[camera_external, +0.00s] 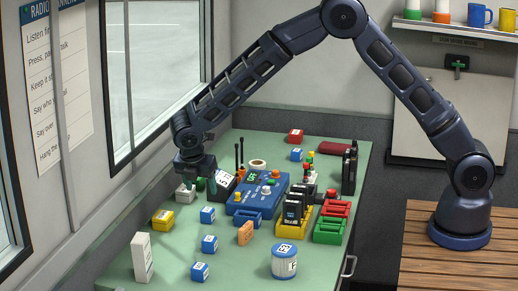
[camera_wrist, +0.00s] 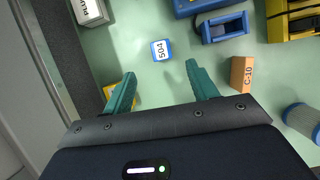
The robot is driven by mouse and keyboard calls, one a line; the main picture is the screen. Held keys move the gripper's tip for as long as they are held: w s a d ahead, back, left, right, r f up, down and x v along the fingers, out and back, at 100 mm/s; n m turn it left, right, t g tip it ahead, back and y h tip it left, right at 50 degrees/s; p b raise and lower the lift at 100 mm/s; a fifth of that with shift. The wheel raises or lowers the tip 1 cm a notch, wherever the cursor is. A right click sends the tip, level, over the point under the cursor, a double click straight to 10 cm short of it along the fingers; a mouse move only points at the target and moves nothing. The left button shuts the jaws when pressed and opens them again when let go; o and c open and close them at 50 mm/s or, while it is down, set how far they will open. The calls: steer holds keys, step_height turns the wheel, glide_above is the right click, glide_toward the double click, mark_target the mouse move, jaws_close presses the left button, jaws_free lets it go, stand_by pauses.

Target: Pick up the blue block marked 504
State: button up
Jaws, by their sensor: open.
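The blue block marked 504 (camera_wrist: 161,50) lies flat on the green table, its label facing up in the wrist view. It appears to be the blue block (camera_external: 208,214) right of the yellow block in the external view, where its label is too small to read. My gripper (camera_wrist: 160,69) is open and empty, its teal fingers spread to either side below the block in the wrist picture. In the external view my gripper (camera_external: 200,186) hangs above the table's left side, fingers down, apart from the block.
An orange block marked C-10 (camera_wrist: 242,73), a blue tray (camera_wrist: 222,27), a white box (camera_wrist: 90,10) and a partly hidden yellow block (camera_external: 162,219) surround it. Two more blue blocks (camera_external: 209,243) (camera_external: 200,271) lie nearer the front. A window wall borders the left.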

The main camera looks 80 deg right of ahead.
mark_target(208, 209)
steer(key=shift+x, duration=5.45)
steer(key=shift+a, duration=0.1)
steer(key=c, duration=1.1)
steer(key=shift+o, duration=0.2)
steer(key=shift+r, duration=0.1)
